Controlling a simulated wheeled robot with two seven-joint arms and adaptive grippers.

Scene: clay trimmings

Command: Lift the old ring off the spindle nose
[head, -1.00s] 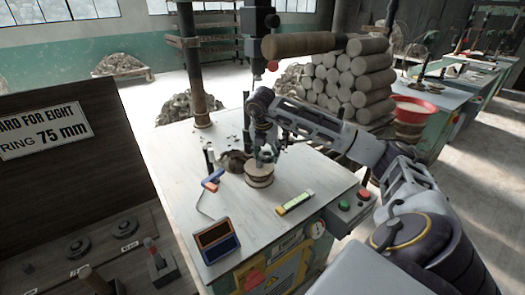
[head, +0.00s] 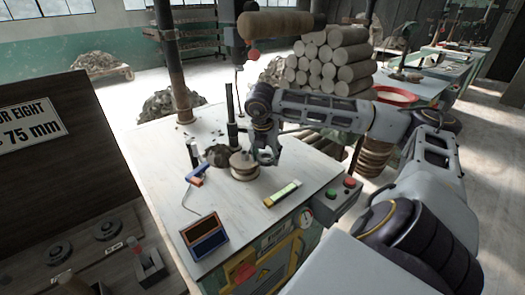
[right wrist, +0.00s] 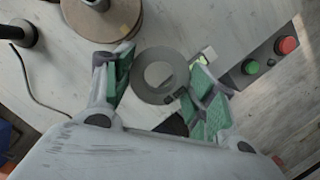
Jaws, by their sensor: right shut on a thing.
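My right gripper (head: 266,158) is just right of the round tan wheel-like spindle stack (head: 243,167) on the white machine table. In the right wrist view, a flat grey ring (right wrist: 139,86) with an open centre sits between the green-padded fingers of the right gripper (right wrist: 163,94), which is shut on it. The ring is off to the side of the spindle stack (right wrist: 108,22), clear of it in that view. The ring's height above the table is hard to judge. My left gripper is not in view.
A blue-and-orange tool (head: 197,174), a dark two-part tray (head: 205,235) and a yellow-green bar (head: 283,194) lie on the table. A button box (head: 341,192) is at its right edge. A dark sign panel (head: 50,190) stands left.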

